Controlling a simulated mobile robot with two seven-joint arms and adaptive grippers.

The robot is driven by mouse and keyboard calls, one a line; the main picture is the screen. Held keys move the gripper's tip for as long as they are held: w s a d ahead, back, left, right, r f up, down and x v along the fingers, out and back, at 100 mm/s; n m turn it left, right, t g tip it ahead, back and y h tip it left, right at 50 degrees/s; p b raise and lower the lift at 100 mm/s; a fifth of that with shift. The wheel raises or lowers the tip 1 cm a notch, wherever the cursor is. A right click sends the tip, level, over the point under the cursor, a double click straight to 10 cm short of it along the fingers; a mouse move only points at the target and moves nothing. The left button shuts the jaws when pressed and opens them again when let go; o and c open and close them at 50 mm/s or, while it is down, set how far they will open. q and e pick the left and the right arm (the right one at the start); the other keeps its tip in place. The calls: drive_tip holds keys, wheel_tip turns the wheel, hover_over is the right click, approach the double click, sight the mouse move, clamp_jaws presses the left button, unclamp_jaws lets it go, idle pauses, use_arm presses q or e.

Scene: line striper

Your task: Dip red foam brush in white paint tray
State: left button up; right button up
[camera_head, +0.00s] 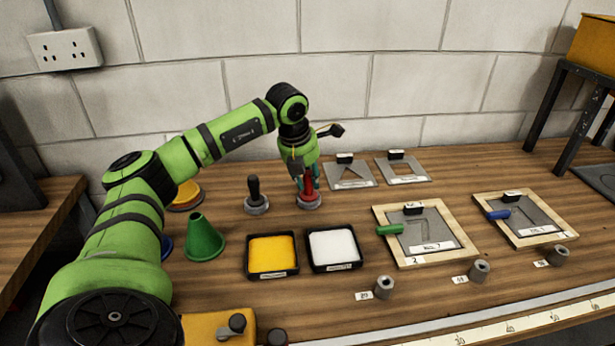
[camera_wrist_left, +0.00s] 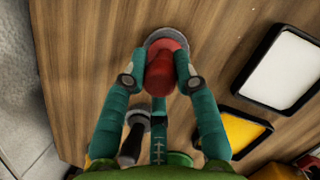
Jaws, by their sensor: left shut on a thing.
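The red foam brush (camera_head: 308,188) stands upright on a round grey base (camera_head: 309,204) at the back middle of the bench. My left gripper (camera_head: 305,178) comes down over it from above and is shut on its red handle. In the left wrist view the red brush (camera_wrist_left: 162,72) sits between the two green fingers of the gripper (camera_wrist_left: 160,80), over the grey base. The white paint tray (camera_head: 333,248) is a black-rimmed square tray in front of the brush, slightly right. It also shows in the left wrist view (camera_wrist_left: 278,72). My right gripper is not in view.
A yellow paint tray (camera_head: 271,256) adjoins the white one on the left. A black-handled brush (camera_head: 255,195) stands left of the red one. A green cone (camera_head: 204,238) is further left. Wooden-framed stencils (camera_head: 425,232) and grey plates (camera_head: 348,171) lie right.

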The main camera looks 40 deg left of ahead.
use_arm(q)
drive_tip(key=shift+r+p, duration=1.4)
drive_tip(key=shift+r, duration=0.35)
drive_tip(key=shift+f, duration=0.1)
